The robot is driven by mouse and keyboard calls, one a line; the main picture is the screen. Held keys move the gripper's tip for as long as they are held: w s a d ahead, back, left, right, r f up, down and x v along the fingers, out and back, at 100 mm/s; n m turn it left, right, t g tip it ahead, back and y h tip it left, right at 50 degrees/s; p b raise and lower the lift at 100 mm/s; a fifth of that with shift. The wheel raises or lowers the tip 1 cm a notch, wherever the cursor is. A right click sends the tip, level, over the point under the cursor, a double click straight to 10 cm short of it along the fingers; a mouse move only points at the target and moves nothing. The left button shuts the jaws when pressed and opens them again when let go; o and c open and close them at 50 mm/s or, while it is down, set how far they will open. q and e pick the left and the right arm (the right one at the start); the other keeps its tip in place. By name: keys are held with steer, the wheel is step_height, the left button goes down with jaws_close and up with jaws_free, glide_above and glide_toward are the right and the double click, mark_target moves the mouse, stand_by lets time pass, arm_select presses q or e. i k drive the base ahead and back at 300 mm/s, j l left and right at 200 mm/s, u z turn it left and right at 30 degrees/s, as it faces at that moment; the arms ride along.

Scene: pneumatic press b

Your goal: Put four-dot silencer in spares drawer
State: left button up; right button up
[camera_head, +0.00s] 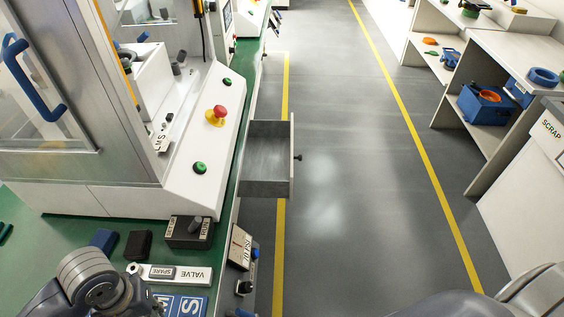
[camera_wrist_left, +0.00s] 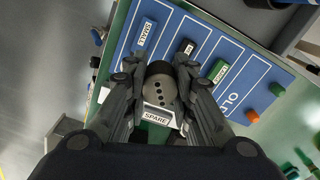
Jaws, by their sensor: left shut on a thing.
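My left gripper (camera_wrist_left: 160,95) is shut on a dark round silencer (camera_wrist_left: 160,82) with a line of dots on its grey face. A white plate marked SPARE (camera_wrist_left: 158,117) shows just below it; I cannot tell if they touch. In the head view my left arm is at the bottom left, and the silencer cannot be made out. An open grey drawer (camera_head: 266,165) sticks out from the green bench's side into the aisle; no label on it is readable. My right gripper is out of view.
A blue marked board (camera_wrist_left: 215,58) carries blue, black and green pieces under my left gripper. The press (camera_head: 200,140) with a red button stands left of the drawer. A SCRAP bin (camera_head: 545,150) and shelves stand on the right. The aisle floor is clear.

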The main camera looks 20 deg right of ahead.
mark_target(273, 164)
steer(key=i+l, duration=0.15)
steer(key=l, duration=0.15)
steer(key=i+l+u, duration=0.1)
steer(key=l, duration=0.25)
steer(key=i+l, duration=0.25)
steer(key=i+l+u, duration=0.15)
steer(key=l, duration=0.25)
steer(key=i+l, duration=0.1)
steer(key=l, duration=0.2)
steer(key=i+l+u, duration=0.1)
steer(key=i+l, duration=0.55)
steer(key=l, duration=0.2)
steer(key=i+l+u, duration=0.15)
steer(key=i+l, duration=0.45)
steer(key=l, duration=0.35)
steer(key=i+u, duration=0.05)
